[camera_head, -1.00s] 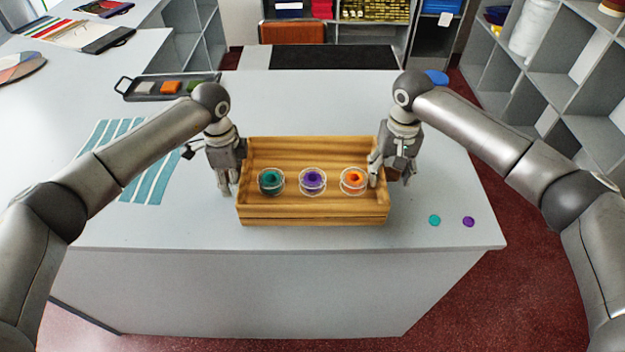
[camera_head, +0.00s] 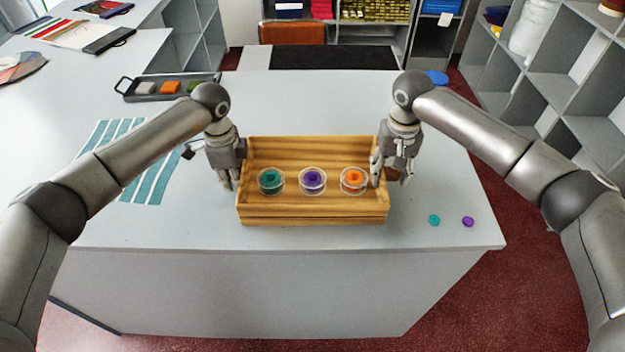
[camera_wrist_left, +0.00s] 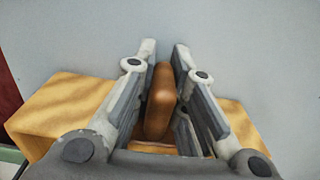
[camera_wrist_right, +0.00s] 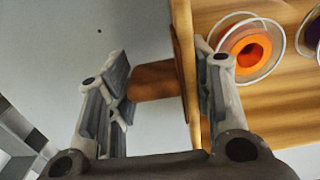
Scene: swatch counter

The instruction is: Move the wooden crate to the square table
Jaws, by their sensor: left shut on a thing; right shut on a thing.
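The wooden crate (camera_head: 315,214) sits on a grey counter (camera_head: 300,110). It holds three clear round spools: teal (camera_head: 270,180), purple (camera_head: 312,180) and orange (camera_head: 354,179). My left gripper (camera_head: 231,183) is at the crate's left end. In the left wrist view its fingers close around a brown handle (camera_wrist_left: 160,100). My right gripper (camera_head: 380,175) is at the right end, shut on the crate. In the right wrist view its fingers straddle the end wall (camera_wrist_right: 186,70) and a brown handle (camera_wrist_right: 155,82). I cannot make out a separate square table.
A teal disc (camera_head: 434,220) and a purple disc (camera_head: 468,221) lie right of the crate. Striped teal swatches (camera_head: 150,180) lie to the left. A dark tray (camera_head: 130,93) is behind. Grey shelving (camera_head: 560,75) stands at the right, with red floor (camera_head: 510,165) beside the counter.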

